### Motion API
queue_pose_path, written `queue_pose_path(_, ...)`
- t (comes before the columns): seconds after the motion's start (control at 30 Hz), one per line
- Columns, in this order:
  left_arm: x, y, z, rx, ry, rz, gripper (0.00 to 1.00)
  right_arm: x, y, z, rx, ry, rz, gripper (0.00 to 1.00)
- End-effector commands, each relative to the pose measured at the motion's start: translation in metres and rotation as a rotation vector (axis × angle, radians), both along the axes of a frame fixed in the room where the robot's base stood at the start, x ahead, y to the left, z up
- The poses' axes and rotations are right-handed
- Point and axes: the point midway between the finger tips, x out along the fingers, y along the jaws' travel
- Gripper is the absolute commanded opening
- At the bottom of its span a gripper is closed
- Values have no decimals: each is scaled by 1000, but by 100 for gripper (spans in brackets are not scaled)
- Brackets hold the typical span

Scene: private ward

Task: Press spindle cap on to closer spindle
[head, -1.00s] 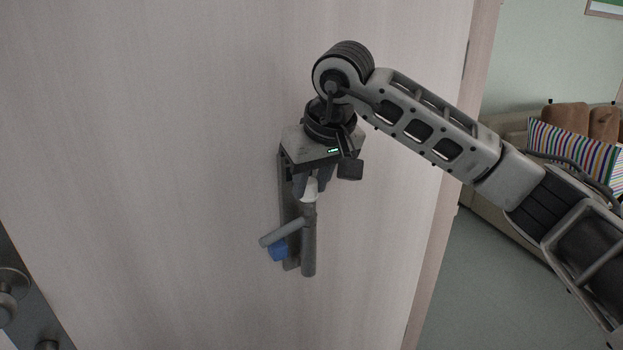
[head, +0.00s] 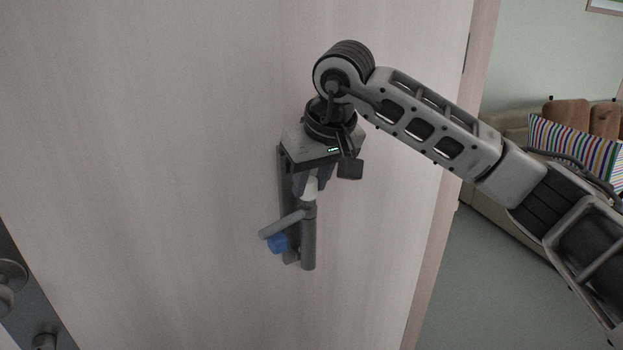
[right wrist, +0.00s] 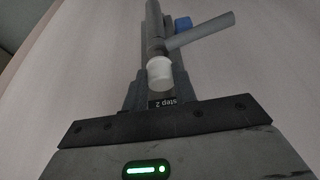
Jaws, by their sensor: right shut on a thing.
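The door closer (head: 308,238) is a grey upright cylinder with a side arm (head: 282,224), mounted on a dark backing plate on the door. The white spindle cap (head: 310,189) is at the closer's upper end; it also shows in the right wrist view (right wrist: 160,73), in line with the grey cylinder (right wrist: 154,28). My right gripper (head: 309,186) points down at the closer, shut on the cap. The spindle itself is hidden, and I cannot tell how far the cap sits on it. My left gripper is out of view.
A blue piece (head: 278,244) sits beneath the closer's side arm. A "step 2" label (right wrist: 168,103) shows upside down behind the fingers. The pale door (head: 150,150) fills the left, with a lever handle (head: 10,278) at lower left. A sofa and striped bag (head: 570,150) stand right.

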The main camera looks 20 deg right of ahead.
Motion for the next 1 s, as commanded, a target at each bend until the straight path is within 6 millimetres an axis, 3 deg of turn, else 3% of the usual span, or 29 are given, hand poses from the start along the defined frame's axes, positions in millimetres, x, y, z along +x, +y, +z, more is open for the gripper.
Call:
queue_pose_path(0.73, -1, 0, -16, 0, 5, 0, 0, -1, 0, -23, -4, 10, 1, 0)
queue_pose_path(0.77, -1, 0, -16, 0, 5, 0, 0, -1, 0, -22, -4, 10, 1, 33)
queue_pose_path(0.83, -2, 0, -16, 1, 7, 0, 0, -1, 0, -21, -4, 9, 1, 52)
queue_pose_path(1.0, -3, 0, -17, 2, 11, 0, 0, -1, 0, -20, -3, 7, 1, 53)
